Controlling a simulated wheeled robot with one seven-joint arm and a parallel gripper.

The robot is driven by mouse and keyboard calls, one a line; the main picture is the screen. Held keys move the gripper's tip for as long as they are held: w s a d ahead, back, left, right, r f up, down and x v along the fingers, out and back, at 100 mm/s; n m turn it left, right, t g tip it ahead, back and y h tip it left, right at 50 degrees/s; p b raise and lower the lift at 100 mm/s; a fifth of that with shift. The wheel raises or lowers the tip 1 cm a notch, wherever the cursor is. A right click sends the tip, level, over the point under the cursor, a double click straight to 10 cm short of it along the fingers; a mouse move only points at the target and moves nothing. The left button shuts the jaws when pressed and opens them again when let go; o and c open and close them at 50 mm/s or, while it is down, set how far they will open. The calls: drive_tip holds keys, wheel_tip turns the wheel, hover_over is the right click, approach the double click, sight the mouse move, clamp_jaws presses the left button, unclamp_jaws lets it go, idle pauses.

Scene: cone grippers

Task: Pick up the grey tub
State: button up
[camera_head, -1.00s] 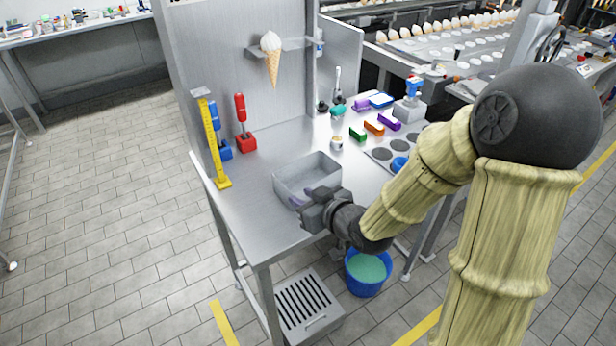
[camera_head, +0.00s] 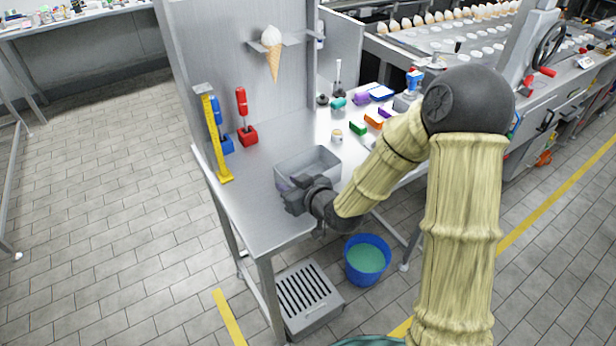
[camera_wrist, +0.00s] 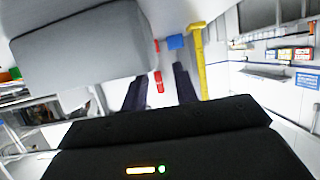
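The grey tub (camera_head: 328,160) is an open rectangular metal-grey box on the steel worktable. My gripper (camera_head: 284,184) is at its near left corner, overlapping its front in the head view. In the wrist view the tub (camera_wrist: 85,48) fills the upper left, outside the fingers. The two dark fingers of my gripper (camera_wrist: 159,75) stand apart, with no tub wall seen between them. The wrist hides part of the tub's near side in the head view, and I cannot tell whether a finger touches it.
On the worktable (camera_head: 240,205), a yellow post (camera_head: 216,140) and a red-handled tool in a red block (camera_head: 247,136) stand left of the tub. A small cup (camera_head: 337,135) and coloured blocks stand behind right. A blue bucket (camera_head: 367,262) is on the floor.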

sight(283, 178)
drive_tip(key=shift+w+d+p+x, duration=0.15)
drive_tip(key=shift+p+x, duration=0.15)
drive_tip(key=shift+x, duration=1)
drive_tip(key=shift+w+d+p+x, duration=0.15)
drive_tip(key=shift+p+x, duration=0.1)
drive_tip(key=shift+x, duration=1.05)
drive_tip(key=shift+s, duration=0.1)
drive_tip(key=shift+r, duration=0.1)
clamp_jaws()
